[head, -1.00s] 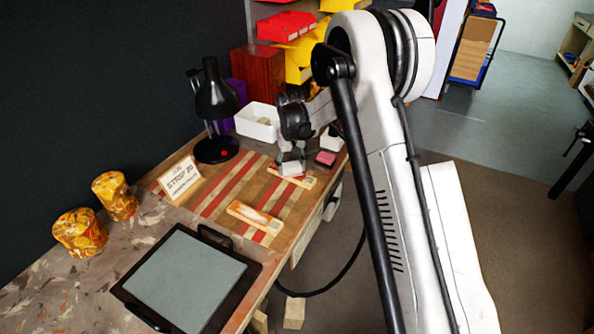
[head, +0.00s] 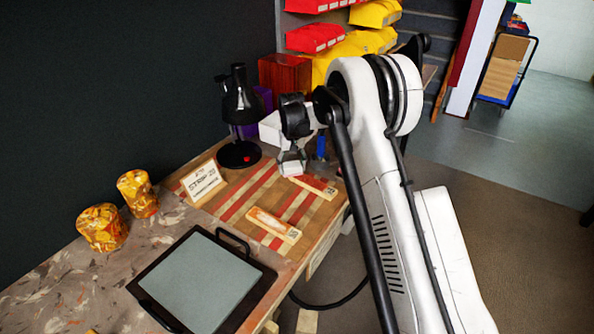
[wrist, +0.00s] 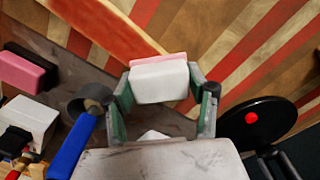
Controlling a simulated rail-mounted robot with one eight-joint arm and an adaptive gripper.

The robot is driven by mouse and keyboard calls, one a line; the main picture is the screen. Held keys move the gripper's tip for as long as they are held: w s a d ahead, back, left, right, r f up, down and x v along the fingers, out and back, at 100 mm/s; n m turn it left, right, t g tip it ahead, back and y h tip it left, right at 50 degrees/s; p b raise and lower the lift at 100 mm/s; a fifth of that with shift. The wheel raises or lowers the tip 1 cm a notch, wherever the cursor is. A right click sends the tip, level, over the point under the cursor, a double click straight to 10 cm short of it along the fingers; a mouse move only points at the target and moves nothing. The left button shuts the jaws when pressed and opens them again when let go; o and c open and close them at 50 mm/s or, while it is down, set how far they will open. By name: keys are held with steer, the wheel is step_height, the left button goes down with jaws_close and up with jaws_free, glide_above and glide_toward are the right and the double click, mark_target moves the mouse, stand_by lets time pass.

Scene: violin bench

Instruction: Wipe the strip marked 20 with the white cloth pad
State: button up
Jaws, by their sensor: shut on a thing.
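My gripper (head: 291,168) is over the back part of the striped bench board. In the wrist view its fingers (wrist: 160,92) are closed on the sides of the white cloth pad (wrist: 160,83), which has a pink band along its far edge. Two pale strips with reddish faces lie on the board: one nearer the front (head: 273,225), one at the back right (head: 316,188). Their end marks are too small to read. The pad appears beside the back strip, apart from it. One strip (wrist: 108,24) also crosses the top left of the wrist view. A sign (head: 203,182) reads STRIP 20.
A black lamp (head: 238,153) stands left of my gripper; its base (wrist: 257,124) is close in the wrist view. A pink block (wrist: 26,72), a white block (wrist: 30,120) and a blue item (wrist: 70,148) lie opposite. A framed grey panel (head: 205,282) lies in front.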

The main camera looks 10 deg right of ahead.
steer(key=shift+w+a+r, duration=0.15)
steer(key=shift+w+a, duration=0.05)
steer(key=shift+a, duration=0.05)
steer(key=shift+r+p, duration=1.25)
steer(key=shift+r, duration=2.75)
